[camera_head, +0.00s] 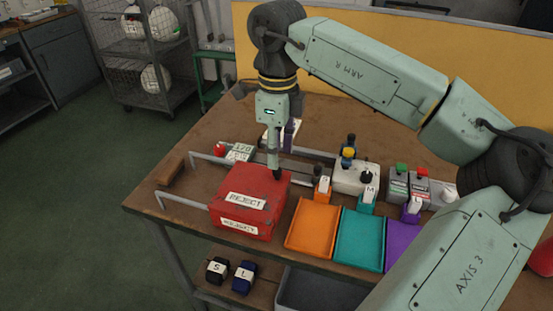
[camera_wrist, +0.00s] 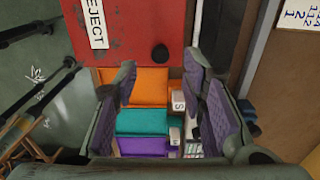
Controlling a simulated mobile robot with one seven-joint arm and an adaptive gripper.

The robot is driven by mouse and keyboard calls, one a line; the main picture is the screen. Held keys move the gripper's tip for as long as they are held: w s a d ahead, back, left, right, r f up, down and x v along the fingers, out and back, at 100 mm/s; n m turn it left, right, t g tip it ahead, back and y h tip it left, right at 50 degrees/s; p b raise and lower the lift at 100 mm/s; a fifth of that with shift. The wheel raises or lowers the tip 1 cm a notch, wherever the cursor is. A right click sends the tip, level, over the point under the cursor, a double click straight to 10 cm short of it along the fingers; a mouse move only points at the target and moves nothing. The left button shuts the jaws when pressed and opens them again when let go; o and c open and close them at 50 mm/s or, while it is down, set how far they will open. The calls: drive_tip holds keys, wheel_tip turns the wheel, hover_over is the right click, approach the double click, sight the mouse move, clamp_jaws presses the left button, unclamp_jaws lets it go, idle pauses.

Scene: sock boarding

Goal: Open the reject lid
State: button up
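The red reject box (camera_head: 240,222) stands at the left front of the workbench, and its red lid (camera_head: 262,186) with a REJECT label lies closed on it. The lid also shows at the top of the wrist view (camera_wrist: 138,40), with a round black knob (camera_wrist: 160,54) near its edge. My gripper (camera_head: 276,174) points down over the lid's back right part. In the wrist view my gripper (camera_wrist: 160,66) is open, and the knob appears between its fingertips. Nothing is held. I cannot tell whether the fingers touch the lid, and the knob is not clear in the head view.
Orange (camera_head: 313,226), teal (camera_head: 359,240) and purple (camera_head: 401,238) trays stand right of the box. A grey rail frame (camera_head: 185,201) runs beside and behind the box. A white device (camera_head: 355,180) with knobs stands behind the trays. The bench's left front corner is mostly clear.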

sight(251, 185)
drive_tip(key=shift+f+p, duration=0.3)
drive_tip(key=shift+f, duration=1.8)
drive_tip(key=shift+c, duration=0.3)
clamp_jaws()
